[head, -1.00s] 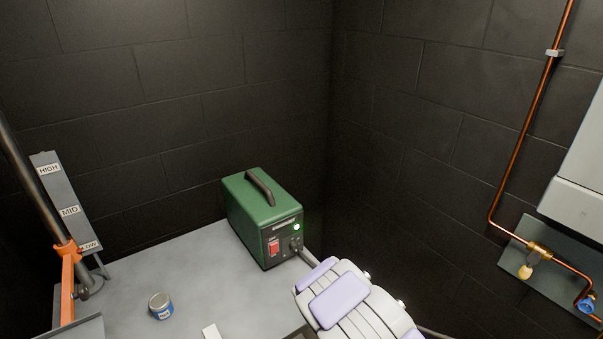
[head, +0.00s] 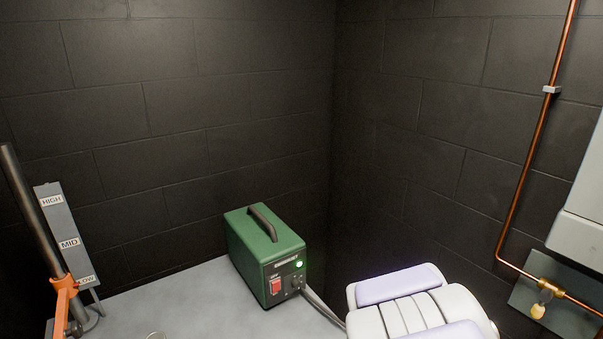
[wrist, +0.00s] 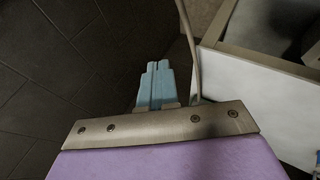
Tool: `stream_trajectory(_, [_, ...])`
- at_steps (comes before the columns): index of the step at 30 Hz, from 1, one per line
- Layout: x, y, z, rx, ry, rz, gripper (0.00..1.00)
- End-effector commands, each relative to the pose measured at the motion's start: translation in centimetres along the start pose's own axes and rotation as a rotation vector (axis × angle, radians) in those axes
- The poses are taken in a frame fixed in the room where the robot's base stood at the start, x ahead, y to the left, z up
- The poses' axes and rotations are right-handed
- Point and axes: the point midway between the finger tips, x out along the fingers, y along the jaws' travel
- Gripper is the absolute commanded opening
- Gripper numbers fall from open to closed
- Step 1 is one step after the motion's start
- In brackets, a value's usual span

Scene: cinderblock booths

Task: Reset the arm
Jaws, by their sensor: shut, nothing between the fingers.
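My gripper (wrist: 156,84) shows in the wrist view as two light-blue fingers side by side, shut with nothing between them. It points over the dark tiled floor (wrist: 60,65), beside a white-topped surface (wrist: 262,95) on the right. A grey cable (wrist: 188,40) runs just right of the fingers. In the head view my white and lilac arm is at the lower right, and my gripper is out of that frame.
A green power box (head: 265,255) with a lit green lamp and red switch stands on the grey table (head: 205,295). An orange lever (head: 63,305) and a HIGH/MID/LOW plate (head: 67,240) are at left. A copper pipe (head: 530,150) with a valve (head: 541,290) runs on the right wall.

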Motion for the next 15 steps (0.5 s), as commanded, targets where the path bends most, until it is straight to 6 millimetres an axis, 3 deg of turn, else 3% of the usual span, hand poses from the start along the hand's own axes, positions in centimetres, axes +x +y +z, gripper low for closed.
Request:
stream_trajectory(8, [-9.3,-4.1,5.2,0.337,-0.230,-0.194,0.00])
stream_trajectory(15, [-18.5,-9.8,9.4,0.553,-0.445,-0.378,0.00])
